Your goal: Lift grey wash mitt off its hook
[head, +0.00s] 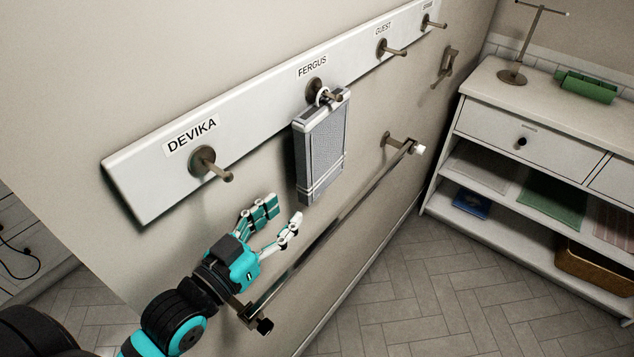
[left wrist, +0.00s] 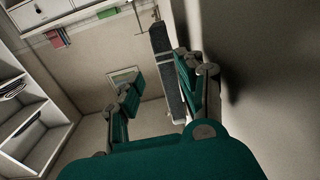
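The grey wash mitt (head: 321,151) hangs by a loop from the hook under the FERGUS label (head: 326,97) on the white wall board. It is a flat, upright grey rectangle with paler bands at top and bottom. My left gripper (head: 285,210) is open and empty, below and to the left of the mitt, apart from it in the head view. In the left wrist view, a grey slab that looks like the mitt (left wrist: 167,72) shows edge-on beyond the open fingers (left wrist: 160,85), close to the right finger. My right gripper is not in view.
The hook under DEVIKA (head: 212,164) and the hook under GUEST (head: 390,48) are bare. A metal towel rail (head: 340,230) runs along the wall below the mitt, close to my left gripper. A white shelf unit (head: 480,115) stands at the right; the floor between is clear.

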